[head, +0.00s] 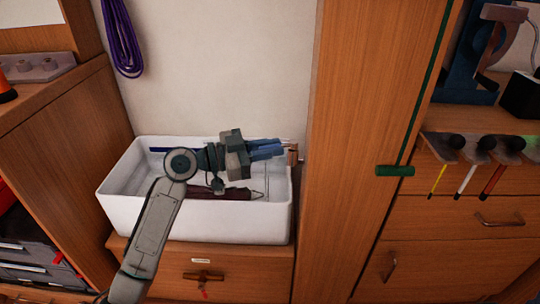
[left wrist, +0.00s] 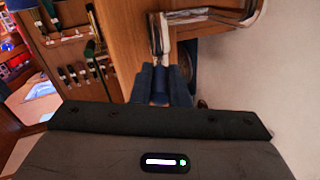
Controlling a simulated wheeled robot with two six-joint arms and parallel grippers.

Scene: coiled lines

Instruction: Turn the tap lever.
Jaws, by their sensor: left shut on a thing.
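My left gripper (head: 280,148) reaches across the white basin, its blue fingers pointing right at the basin's right end. The fingers are shut on what looks like the tap lever; the grip itself is mostly hidden. A small copper-coloured tap part (head: 293,154) shows just past the fingertips, beside the wooden cabinet side. In the left wrist view, the fingers (left wrist: 162,72) are close together, with a narrow pale metal bar, apparently the tap lever (left wrist: 157,35), running out beyond them. My right gripper is not in view.
The white basin (head: 190,222) holds a dark red folded thing (head: 228,196) and a blue rod (head: 170,150). A tall wooden cabinet (head: 350,130) stands close on the right. A purple coiled line (head: 122,40) hangs on the wall. Drawers (head: 225,272) lie below the basin.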

